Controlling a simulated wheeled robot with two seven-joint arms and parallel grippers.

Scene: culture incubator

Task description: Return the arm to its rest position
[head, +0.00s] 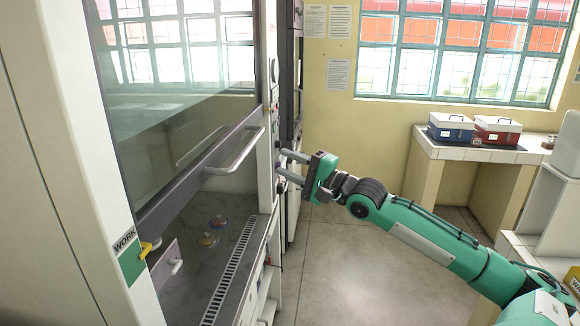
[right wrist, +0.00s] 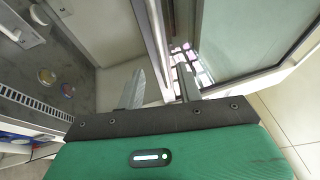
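My right arm (head: 440,240) reaches in from the right in the head view, green with dark joints. Its gripper (head: 281,163) is beside the front right edge of the glass-fronted cabinet (head: 275,120). The two grey fingers are apart, with nothing seen held between them. In the right wrist view the fingers (right wrist: 160,88) are also spread, and a pale bar of the cabinet front shows behind the gap. The gripper appears apart from the white sash handle (head: 238,152) in the head view. My left gripper is not in view.
The sash is raised above the cabinet's work surface (head: 190,275), where a yellow dish (head: 208,240) and a reddish dish (head: 218,221) lie. A tiled bench (head: 480,152) with a blue box (head: 451,128) and a red box (head: 497,130) stands behind the arm. Open floor (head: 340,265) lies below it.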

